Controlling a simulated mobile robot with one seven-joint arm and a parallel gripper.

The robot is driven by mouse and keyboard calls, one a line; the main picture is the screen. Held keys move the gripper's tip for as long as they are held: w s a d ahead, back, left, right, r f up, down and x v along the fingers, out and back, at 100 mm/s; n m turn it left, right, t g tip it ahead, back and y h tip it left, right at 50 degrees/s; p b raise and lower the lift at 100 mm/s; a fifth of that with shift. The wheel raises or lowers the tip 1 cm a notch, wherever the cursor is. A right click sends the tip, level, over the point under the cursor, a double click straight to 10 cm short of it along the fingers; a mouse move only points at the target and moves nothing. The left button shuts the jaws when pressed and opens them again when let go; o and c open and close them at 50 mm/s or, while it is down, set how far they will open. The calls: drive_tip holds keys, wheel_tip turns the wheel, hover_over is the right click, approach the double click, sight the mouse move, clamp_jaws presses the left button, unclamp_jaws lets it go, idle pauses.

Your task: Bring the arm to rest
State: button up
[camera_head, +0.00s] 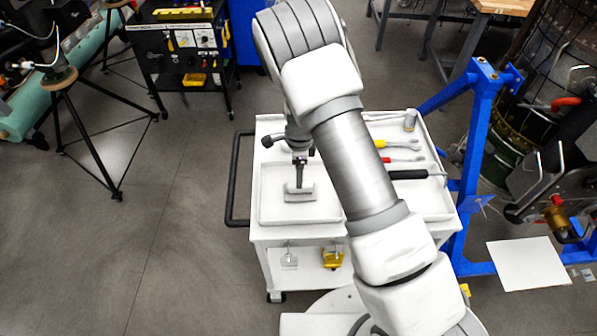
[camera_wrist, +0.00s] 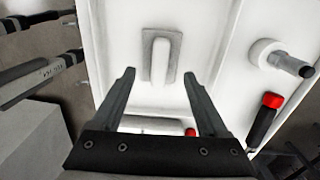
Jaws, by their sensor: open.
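My gripper (camera_wrist: 158,76) is open and empty, pointing down at the white cart. Its two dark fingers are spread apart in the wrist view. Past the fingertips, a small grey block with a pale raised grip (camera_wrist: 161,60) lies on the white surface. In the head view, the same block (camera_head: 299,196) lies in the left tray of the cart (camera_head: 256,215), with my gripper (camera_head: 300,180) just above or behind it. Whether the fingers touch it cannot be told. My arm stretches across the cart and hides its middle.
Hand tools lie on the cart's right side, including a yellow-handled tool (camera_head: 402,145) and a black-handled one (camera_head: 408,174). A black cart handle (camera_head: 236,180) is at the left. A blue stand (camera_head: 480,130) stands close on the right.

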idle(0.4)
drive_tip(key=s+d+r+n+t+y+b, duration=0.1)
drive_tip(key=s+d+r+n, duration=0.15)
drive_tip(key=r, duration=0.65)
drive_tip(key=s+d+r+n+t, duration=0.1)
drive_tip(key=s+d+r+n, duration=0.15)
drive_tip(key=r, duration=0.55)
drive_tip(key=s+d+r+n+y+b, duration=0.1)
drive_tip(key=s+r+n, duration=0.15)
drive_tip(key=r, duration=0.65)
drive_tip(key=s+d+r+n+t+h, duration=0.1)
drive_tip(key=s+d+r+n, duration=0.3)
drive_tip(key=s, duration=0.4)
drive_tip(key=s+d+r+n+t+h, duration=0.1)
drive_tip(key=s+d+r+n, duration=0.3)
drive_tip(key=s, duration=0.5)
drive_tip(key=shift+s+d+r+n+t+b, duration=0.25)
drive_tip(key=shift+r+n+t+b, duration=0.15)
drive_tip(key=shift+n+t, duration=0.5)
